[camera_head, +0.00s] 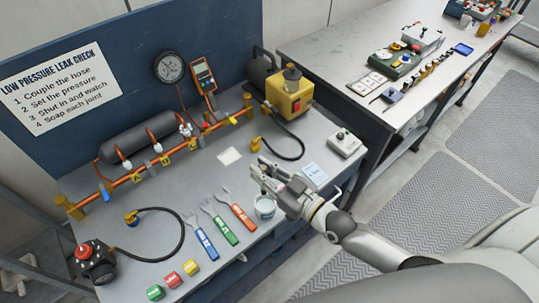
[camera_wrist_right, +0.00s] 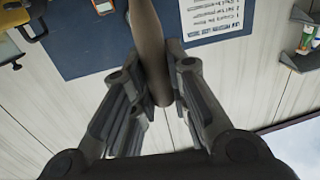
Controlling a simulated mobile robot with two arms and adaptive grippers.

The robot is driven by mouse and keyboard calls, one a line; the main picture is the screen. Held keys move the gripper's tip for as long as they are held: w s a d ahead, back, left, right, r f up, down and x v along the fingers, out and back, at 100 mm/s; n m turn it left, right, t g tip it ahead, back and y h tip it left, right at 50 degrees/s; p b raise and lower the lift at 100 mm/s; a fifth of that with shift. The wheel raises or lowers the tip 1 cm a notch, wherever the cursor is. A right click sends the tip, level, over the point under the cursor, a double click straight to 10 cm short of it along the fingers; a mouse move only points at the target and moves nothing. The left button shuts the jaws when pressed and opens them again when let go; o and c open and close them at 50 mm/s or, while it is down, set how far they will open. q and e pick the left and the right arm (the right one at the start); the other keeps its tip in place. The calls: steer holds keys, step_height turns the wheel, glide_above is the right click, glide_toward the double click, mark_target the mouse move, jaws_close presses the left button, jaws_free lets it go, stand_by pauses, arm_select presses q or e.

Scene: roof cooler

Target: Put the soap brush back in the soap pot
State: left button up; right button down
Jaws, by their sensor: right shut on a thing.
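The soap pot (camera_head: 264,208), a small pale cup, stands near the front edge of the bench, just below and left of my right gripper in the head view. My right gripper (camera_head: 262,172) is above the bench beside the pot. The right wrist view shows its fingers (camera_wrist_right: 152,105) shut on a brown tapered handle (camera_wrist_right: 149,45), which I take for the soap brush. The handle's far end runs out of the top of that view, so bristles are not seen. In the head view the brush cannot be made out. My left gripper is not in view.
Several colored-handled tools (camera_head: 221,223) lie left of the pot. A yellow pump box (camera_head: 289,100) with a black hose, a grey device (camera_head: 344,144) and a white card (camera_head: 314,173) are nearby. The pipe run (camera_head: 160,155) crosses the bench. Bare bench lies left of the gripper.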

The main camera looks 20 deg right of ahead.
mark_target(265, 192)
steer(key=shift+s+d+f, duration=0.1)
steer(key=shift+s+f, duration=0.05)
steer(key=shift+s, duration=0.15)
step_height(265, 192, down, 4)
steer(key=b, duration=0.4)
steer(key=shift+w, duration=0.1)
steer(key=shift+f+b, duration=2.2)
steer(key=shift+f, duration=0.4)
steer(key=c, duration=1.3)
jaws_free()
